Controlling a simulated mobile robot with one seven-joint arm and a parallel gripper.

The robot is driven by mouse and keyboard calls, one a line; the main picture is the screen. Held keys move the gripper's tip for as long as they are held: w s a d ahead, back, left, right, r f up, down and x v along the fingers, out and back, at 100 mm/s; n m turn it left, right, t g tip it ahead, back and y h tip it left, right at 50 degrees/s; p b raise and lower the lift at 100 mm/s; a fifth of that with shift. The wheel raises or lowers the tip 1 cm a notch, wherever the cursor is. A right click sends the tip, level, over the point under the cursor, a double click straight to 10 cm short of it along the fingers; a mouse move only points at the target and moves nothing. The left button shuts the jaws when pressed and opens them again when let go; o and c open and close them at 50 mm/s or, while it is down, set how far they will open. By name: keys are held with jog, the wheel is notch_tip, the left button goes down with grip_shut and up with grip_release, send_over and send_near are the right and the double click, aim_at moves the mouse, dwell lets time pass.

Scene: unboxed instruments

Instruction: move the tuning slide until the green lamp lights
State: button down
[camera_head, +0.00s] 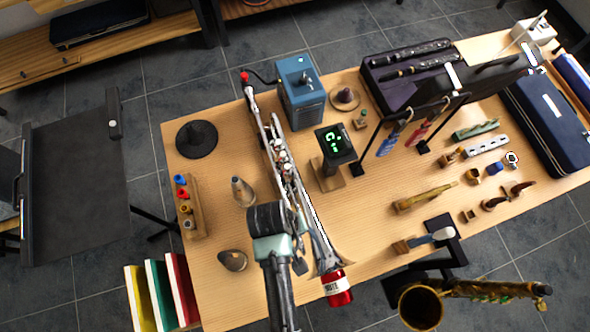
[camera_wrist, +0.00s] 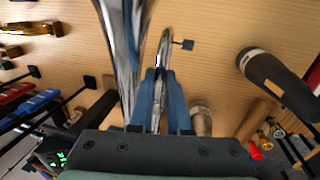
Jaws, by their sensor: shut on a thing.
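A long silver brass instrument (camera_head: 290,185) lies across the table, its bell at the near end by a red and white mute (camera_head: 338,289). In the wrist view, my gripper (camera_wrist: 160,74) has its blue fingers closed on a curved silver slide (camera_wrist: 165,45) beside the wide silver tube (camera_wrist: 124,45). In the head view my arm hides the fingers and that part of the slide. A black tuner (camera_head: 335,143) stands right of the instrument with green characters lit on its face. I cannot make out a separate lamp.
A blue box (camera_head: 300,90) stands beyond the tuner. A cone-shaped piece (camera_head: 242,192), a black mute (camera_head: 196,138) and a rack of coloured pieces (camera_head: 188,207) are on the left.

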jog(key=c, duration=1.1)
grip_release()
jog(key=shift+c, duration=0.2)
jog(key=shift+r, duration=0.1)
notch_tip(320, 180, up, 13)
jog(key=a+b, duration=0.1)
jog(key=a, duration=0.1)
jog(key=shift+s+a, duration=0.25)
jog(key=shift+s, duration=0.2)
jog(key=shift+f, duration=0.2)
